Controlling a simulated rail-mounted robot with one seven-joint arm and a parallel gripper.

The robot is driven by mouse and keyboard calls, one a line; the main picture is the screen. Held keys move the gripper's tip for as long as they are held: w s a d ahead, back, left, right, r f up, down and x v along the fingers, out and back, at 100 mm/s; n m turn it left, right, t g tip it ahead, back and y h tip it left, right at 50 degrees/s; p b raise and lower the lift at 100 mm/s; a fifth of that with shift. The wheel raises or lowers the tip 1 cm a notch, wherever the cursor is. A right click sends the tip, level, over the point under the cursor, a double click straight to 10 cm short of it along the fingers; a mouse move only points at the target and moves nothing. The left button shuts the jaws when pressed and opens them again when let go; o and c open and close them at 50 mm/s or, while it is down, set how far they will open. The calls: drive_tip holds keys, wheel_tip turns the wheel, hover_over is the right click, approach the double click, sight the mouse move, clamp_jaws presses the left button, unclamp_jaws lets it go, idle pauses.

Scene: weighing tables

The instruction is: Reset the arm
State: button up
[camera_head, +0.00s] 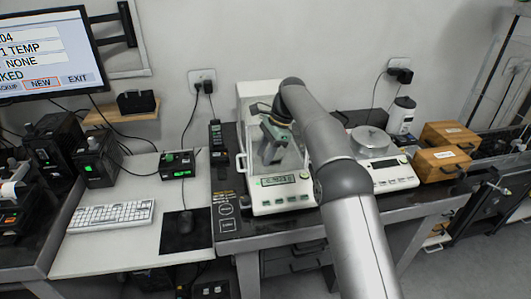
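My arm reaches up from the bottom of the head view and bends back to the left over the weighing table. My gripper (268,152) hangs at the arm's end, in front of or over the enclosed balance (283,194). The fingers are small and dark here, so I cannot tell whether they are open or shut. I see nothing clearly held. The balance has a clear draft shield, a white base and a lit display; my arm hides part of its right side.
A second balance (394,177) with a round pan stands right of my arm. Two wooden boxes (440,162) and a white bottle (402,115) are beside it.

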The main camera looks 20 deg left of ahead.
drive_tip(key=s+d+r+n+t+h, duration=0.1)
drive_tip(key=s+d+r+n, duration=0.4)
drive_tip(key=d, duration=0.7)
drive_tip(key=s+d+r+t+h, duration=0.1)
drive_tip(key=s+d+r, duration=0.2)
drive_tip(key=s+d, duration=0.65)
drive_tip(key=s+d+f+n, duration=0.2)
drive_tip(key=s+d+f, duration=0.2)
drive_tip(key=s+d, duration=0.4)
drive_tip(key=s+d+f+n+t+h, duration=0.1)
drive_tip(key=s+d+f+n, duration=0.2)
drive_tip(key=s+d, duration=0.5)
drive_tip(key=s+f, duration=0.1)
drive_tip(key=s, duration=0.4)
drive_tip(key=shift+s+d+h, duration=0.2)
drive_tip(key=shift+s+h, duration=0.1)
drive_tip(key=shift+s, duration=0.1)
